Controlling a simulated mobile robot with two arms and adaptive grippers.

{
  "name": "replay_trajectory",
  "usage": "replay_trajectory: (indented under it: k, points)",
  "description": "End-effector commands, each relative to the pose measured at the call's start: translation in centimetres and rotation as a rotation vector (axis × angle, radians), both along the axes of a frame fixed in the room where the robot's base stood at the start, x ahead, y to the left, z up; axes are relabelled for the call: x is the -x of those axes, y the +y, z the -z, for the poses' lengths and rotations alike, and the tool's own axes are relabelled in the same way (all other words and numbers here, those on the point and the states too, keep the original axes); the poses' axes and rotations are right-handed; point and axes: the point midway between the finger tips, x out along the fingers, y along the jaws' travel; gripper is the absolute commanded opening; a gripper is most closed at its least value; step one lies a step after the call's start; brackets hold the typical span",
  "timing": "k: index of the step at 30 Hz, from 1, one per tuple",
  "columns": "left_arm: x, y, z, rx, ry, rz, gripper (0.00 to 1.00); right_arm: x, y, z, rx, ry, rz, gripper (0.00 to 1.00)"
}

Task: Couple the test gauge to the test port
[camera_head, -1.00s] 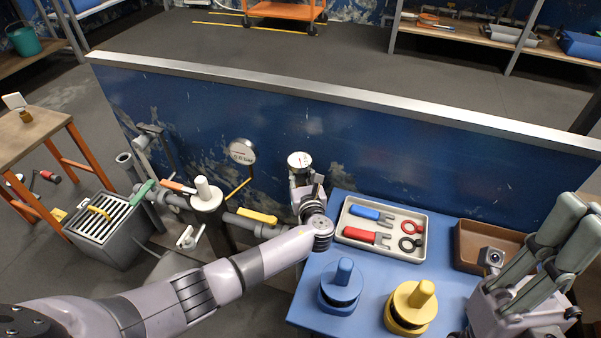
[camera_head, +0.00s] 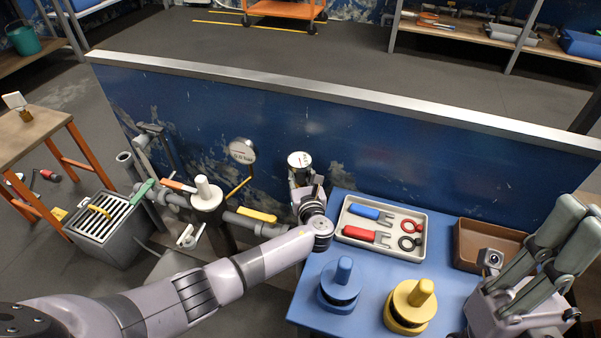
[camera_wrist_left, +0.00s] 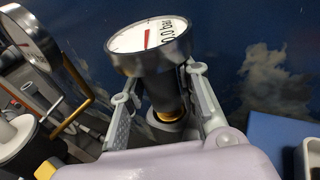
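In the left wrist view the gauge (camera_wrist_left: 150,40) reads about 0.0 bar. My left gripper (camera_head: 306,188) has a finger on either side of the gauge's neck and appears shut on it; the fingers (camera_wrist_left: 165,88) show in the wrist view. A brass ring and a grey fitting show below the neck. My right gripper (camera_head: 580,212) appears open and empty at the right.
Another gauge (camera_head: 242,151) stands on the pipework to the left, near a yellow handle (camera_head: 257,215). The blue table (camera_head: 376,262) bears a tray (camera_head: 346,238) of tools, a blue knobbed piece (camera_head: 341,287), a yellow one (camera_head: 410,306) and a brown bin (camera_head: 466,262).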

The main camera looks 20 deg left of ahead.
Motion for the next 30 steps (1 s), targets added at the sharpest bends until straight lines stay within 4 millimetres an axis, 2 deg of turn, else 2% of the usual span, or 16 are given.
replay_trajectory:
  k: [8, 19, 23, 30]
  points:
    - [-0.1, 0.0, -0.1, 0.000, -0.002, 0.000, 0.50, 0.0, 0.0, 0.0, 0.001, 0.000, 0.000, 0.00]
    - [0.3, -0.2, -0.1, 0.000, -0.002, 0.001, 0.50, 0.2, -0.1, -0.4, 0.000, -0.017, 0.000, 0.00]
    - [1.4, -0.8, -0.3, 0.000, -0.002, 0.003, 0.50, 0.2, 0.0, -0.3, 0.001, -0.014, 0.000, 0.00]
    - [4.8, -2.5, -0.7, 0.002, -0.001, 0.002, 0.50, 0.1, 0.0, -0.3, 0.001, -0.012, -0.001, 0.00]
